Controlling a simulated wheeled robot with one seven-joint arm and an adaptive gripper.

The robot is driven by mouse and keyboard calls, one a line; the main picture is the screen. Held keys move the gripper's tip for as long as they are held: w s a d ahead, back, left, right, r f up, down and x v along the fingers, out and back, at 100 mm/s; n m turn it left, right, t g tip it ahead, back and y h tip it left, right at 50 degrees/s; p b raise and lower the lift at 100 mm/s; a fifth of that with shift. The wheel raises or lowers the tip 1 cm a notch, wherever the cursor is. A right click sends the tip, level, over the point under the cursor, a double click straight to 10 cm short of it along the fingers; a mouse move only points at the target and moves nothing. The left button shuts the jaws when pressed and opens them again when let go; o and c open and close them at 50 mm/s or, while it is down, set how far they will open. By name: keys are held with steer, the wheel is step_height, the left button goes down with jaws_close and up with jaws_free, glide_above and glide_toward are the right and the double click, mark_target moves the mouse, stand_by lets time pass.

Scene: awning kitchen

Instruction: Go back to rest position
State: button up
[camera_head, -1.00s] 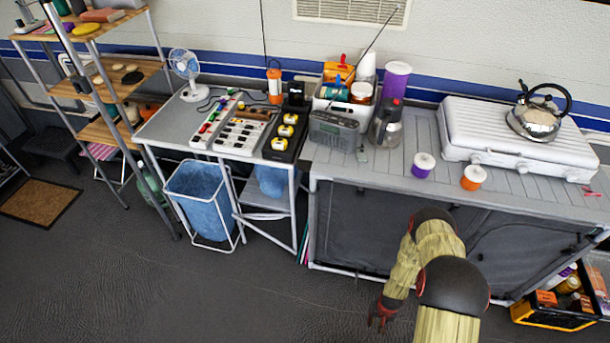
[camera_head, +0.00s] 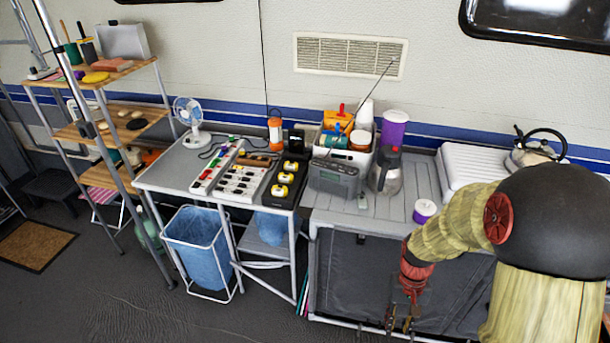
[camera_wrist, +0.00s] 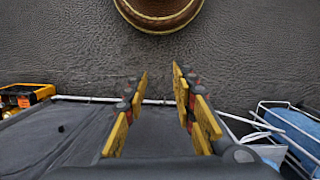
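My gripper (camera_head: 400,325) hangs at the end of my arm in the lower right of the head view. It points down in front of the dark fabric front of the counter cabinet (camera_head: 345,275). In the wrist view my gripper (camera_wrist: 160,95) shows its two yellow-and-black fingers standing apart, with nothing between them.
The counter (camera_head: 330,212) carries a radio (camera_head: 333,180), a glass pot (camera_head: 384,172), a purple-and-white cup (camera_head: 424,211) and a kettle (camera_head: 535,150). A side table (camera_head: 168,172) holds power strips and a fan (camera_head: 190,118). A blue bin (camera_head: 197,250) stands below. Dark floor lies clear in front.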

steer(key=s+a+r+t, duration=0.2)
steer(key=s+r, duration=0.1)
steer(key=r, duration=0.6)
steer(key=s+a+r+n+t+b, duration=0.1)
steer(key=s+a+r+t, duration=0.1)
steer(key=r, duration=0.7)
steer(key=s+a+r+t, duration=0.2)
steer(key=s+r+t, duration=0.2)
steer(key=r, duration=0.6)
steer(key=shift+s+n, duration=0.4)
steer(key=shift+s, duration=0.35)
